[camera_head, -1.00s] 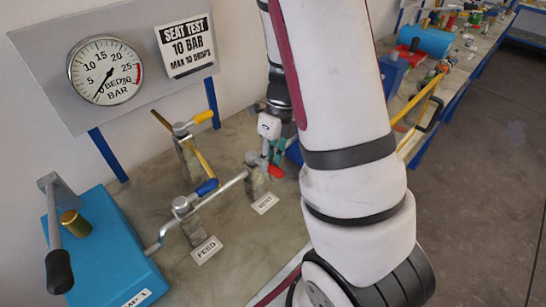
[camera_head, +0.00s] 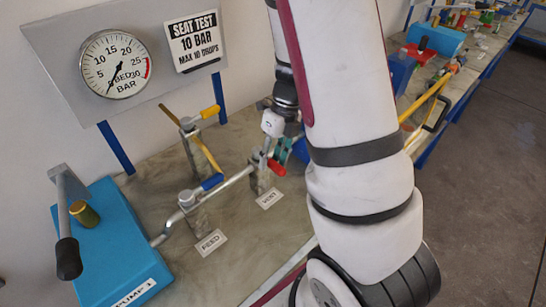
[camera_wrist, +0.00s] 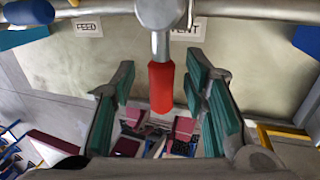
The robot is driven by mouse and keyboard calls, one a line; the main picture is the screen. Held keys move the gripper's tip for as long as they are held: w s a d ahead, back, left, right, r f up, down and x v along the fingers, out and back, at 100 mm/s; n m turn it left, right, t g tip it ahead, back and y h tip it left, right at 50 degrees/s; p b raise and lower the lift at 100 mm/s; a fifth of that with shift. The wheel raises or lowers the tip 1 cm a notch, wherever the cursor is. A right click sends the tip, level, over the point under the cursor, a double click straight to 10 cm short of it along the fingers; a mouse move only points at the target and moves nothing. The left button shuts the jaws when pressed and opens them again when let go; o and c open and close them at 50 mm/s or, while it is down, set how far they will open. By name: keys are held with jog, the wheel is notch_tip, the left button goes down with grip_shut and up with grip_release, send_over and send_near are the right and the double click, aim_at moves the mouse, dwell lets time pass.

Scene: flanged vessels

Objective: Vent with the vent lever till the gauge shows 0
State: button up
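The red-handled vent lever (camera_head: 276,167) sits on the valve behind the VENT label (camera_head: 269,199). In the wrist view its red grip (camera_wrist: 161,88) points down the picture between my gripper's fingers. My gripper (camera_wrist: 160,105) is open, with teal pads on both sides and a visible gap on each side of the grip. In the head view my gripper (camera_head: 284,150) is beside the lever, partly hidden by my arm. The round gauge (camera_head: 116,64) on the panel has its needle at the lower left, below the 5 mark, close to the low end of the scale.
The feed valve with a blue lever (camera_head: 212,182) and a yellow-handled valve (camera_head: 209,112) stand left of the vent valve, joined by pipework. A blue pump (camera_head: 112,250) with a long black-gripped handle is at the left. A sign (camera_head: 193,42) reads SEAT TEST 10 BAR.

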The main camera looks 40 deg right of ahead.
jog(key=v, duration=1.2)
dwell(0.5)
jog(key=s+a+r+n+t+h, duration=0.1)
jog(key=s+a+r+n+t, duration=0.1)
jog(key=n, duration=0.9)
jog(key=s+a+r+n+t+h+b, duration=0.1)
jog(key=s+a+r+n+t, duration=0.1)
jog(key=s+a+r+n, duration=0.3)
jog(key=s+a+r+n+t+h, duration=0.1)
jog(key=s+a+r+n, duration=0.3)
jog(key=n, duration=1.5)
jog(key=shift+s+a+r+t, duration=0.15)
jog(key=shift+a+r+t, duration=0.25)
jog(key=shift+a+r, duration=1.25)
jog(key=shift+a+f, duration=0.6)
